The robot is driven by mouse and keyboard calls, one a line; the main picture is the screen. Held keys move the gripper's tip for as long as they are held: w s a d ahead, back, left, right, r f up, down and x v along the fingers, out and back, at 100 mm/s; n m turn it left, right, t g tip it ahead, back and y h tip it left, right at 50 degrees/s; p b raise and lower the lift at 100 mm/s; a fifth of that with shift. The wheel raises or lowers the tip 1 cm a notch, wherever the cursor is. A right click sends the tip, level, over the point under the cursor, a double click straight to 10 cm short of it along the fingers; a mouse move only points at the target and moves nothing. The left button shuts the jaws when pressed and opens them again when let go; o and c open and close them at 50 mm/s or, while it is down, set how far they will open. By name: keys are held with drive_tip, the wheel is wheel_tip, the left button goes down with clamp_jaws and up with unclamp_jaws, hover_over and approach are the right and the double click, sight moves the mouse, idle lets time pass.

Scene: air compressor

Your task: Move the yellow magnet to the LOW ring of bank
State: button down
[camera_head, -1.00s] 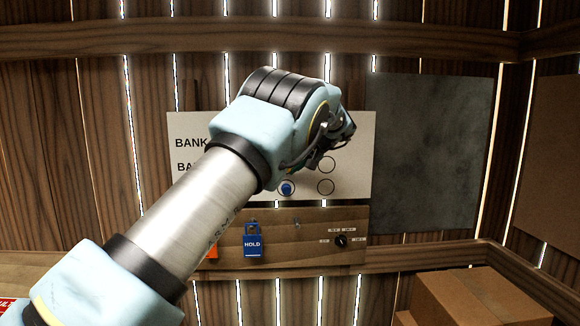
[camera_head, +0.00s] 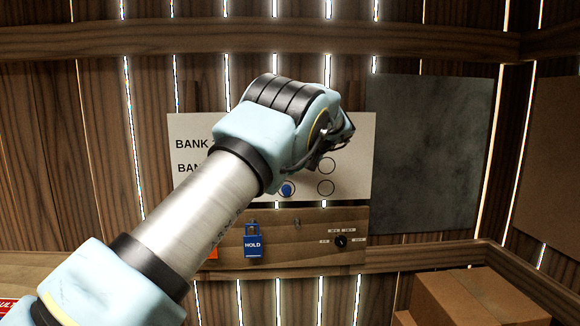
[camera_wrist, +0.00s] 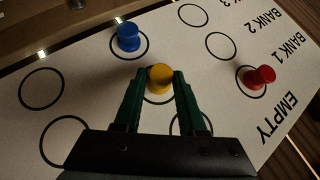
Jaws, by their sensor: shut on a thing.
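My gripper (camera_wrist: 159,84) is shut on the yellow magnet (camera_wrist: 160,76) in the wrist view, one green finger on each side. The magnet appears over a ring of the white board (camera_wrist: 90,65), in the middle column, in line with BANK 2. Whether it touches the board cannot be told. In the head view my arm hides the gripper, the yellow magnet and part of the board (camera_head: 350,135). The column header over this ring is hidden; only EMPTY is readable, in the wrist view.
A blue magnet (camera_wrist: 128,38) sits in the neighbouring ring, close to my fingers. A red magnet (camera_wrist: 260,77) sits in the EMPTY column by BANK 1. Below the board are a blue HOLD padlock (camera_head: 253,242) and a dial (camera_head: 341,241). Cardboard boxes (camera_head: 480,295) stand lower right.

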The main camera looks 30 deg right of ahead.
idle(0.4)
drive_tip(key=shift+c, duration=2)
unclamp_jaws()
drive_tip(key=b+v, duration=0.3)
drive_tip(key=v, duration=0.8)
drive_tip(key=w+a+f+g, duration=0.2)
drive_tip(key=w+a+f, duration=0.15)
drive_tip(key=a, duration=0.35)
drive_tip(key=w+a+f+g, duration=0.1)
drive_tip(key=w+a+f, duration=0.25)
drive_tip(key=a, duration=0.45)
drive_tip(key=a+f+n+g, duration=0.1)
drive_tip(key=a+f+g, duration=0.15)
drive_tip(key=a, duration=0.55)
drive_tip(key=a+f+n+g, duration=0.1)
drive_tip(key=a+f, duration=0.3)
drive_tip(key=a, duration=0.4)
drive_tip(key=s+a+f+n+g+h, duration=0.1)
drive_tip(key=s+a+f, duration=0.4)
drive_tip(key=s+a, duration=0.6)
drive_tip(key=s+a+f+n+g+h, duration=0.1)
drive_tip(key=s+a+f+n, duration=0.2)
drive_tip(key=s+a, duration=0.7)
drive_tip(key=s+f, duration=0.2)
drive_tip(key=s, duration=0.1)
drive_tip(key=shift+a+f+h, duration=0.35)
drive_tip(key=shift+h, duration=0.05)
